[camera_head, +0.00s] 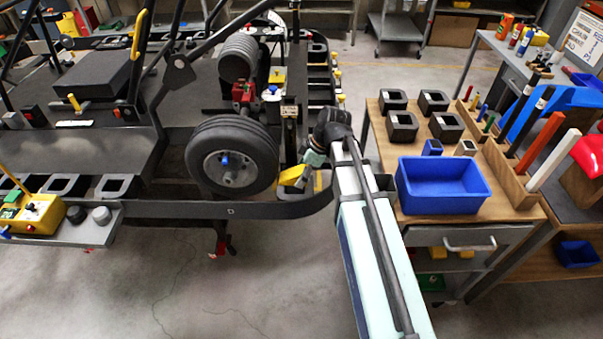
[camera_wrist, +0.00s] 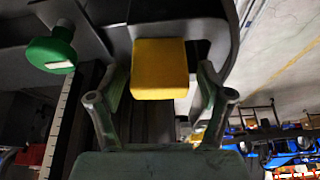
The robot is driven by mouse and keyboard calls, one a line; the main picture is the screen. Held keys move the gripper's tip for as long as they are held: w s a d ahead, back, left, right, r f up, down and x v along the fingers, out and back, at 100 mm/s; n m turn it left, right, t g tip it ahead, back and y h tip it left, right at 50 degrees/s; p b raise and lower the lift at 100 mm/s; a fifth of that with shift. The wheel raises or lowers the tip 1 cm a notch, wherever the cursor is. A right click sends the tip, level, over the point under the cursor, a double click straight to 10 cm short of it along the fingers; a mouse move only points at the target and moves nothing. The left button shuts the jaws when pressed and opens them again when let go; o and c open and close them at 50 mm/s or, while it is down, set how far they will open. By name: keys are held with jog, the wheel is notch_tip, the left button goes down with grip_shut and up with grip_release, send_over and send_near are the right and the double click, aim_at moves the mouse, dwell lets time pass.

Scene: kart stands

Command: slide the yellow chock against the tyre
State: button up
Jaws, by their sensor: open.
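The yellow chock (camera_head: 291,176) lies on the dark kart stand rail (camera_head: 265,210), just right of the black front tyre (camera_head: 206,143). A narrow gap seems to show between chock and tyre. My gripper (camera_head: 305,168) reaches in from the right at the chock, its fingertips partly hidden. In the wrist view the chock (camera_wrist: 160,68) is a yellow block between the two fingers of my gripper (camera_wrist: 161,80). The fingers are open, with a small gap visible on each side of the chock. The tyre cannot be made out in the wrist view.
A green knob (camera_wrist: 52,50) stands left of the fingers in the wrist view. A wooden-topped cart (camera_head: 450,208) with a blue bin (camera_head: 443,186) and black blocks stands right of my arm. Open floor (camera_head: 150,285) lies in front of the stand.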

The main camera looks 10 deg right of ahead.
jog(key=v, duration=1.1)
jog(key=shift+r, duration=0.3)
jog(key=shift+d, duration=0.2)
